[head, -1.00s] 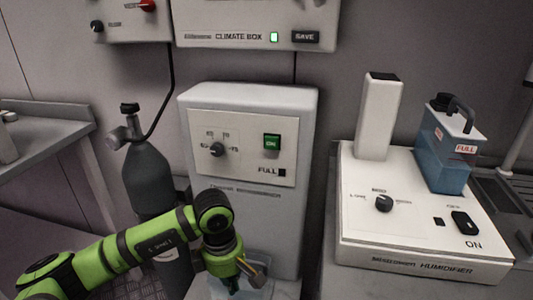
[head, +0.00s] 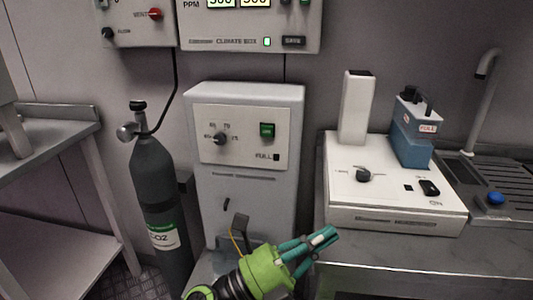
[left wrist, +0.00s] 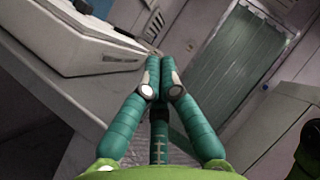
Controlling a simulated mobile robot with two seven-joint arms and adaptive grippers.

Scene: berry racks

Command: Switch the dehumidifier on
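The dehumidifier (head: 292,190) is the pale upright unit in the middle of the head view. Its panel carries a green button (head: 267,130), a black dial (head: 219,138) and a small dark square (head: 276,157) marked FULL. I cannot tell whether the button is lit. My left gripper (head: 326,237) is in front of the unit's lower right side, below the panel and apart from the button. It points up and right. In the left wrist view the fingertips (left wrist: 162,62) are together with nothing between them. My right gripper is not in view.
The humidifier (head: 385,213), with its blue tank (head: 410,146), stands on the right bench. A CO2 cylinder (head: 155,175) stands left of the dehumidifier. The climate box (head: 225,41) hangs above. A metal table (head: 55,135) is at far left, a sink (head: 490,180) at right.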

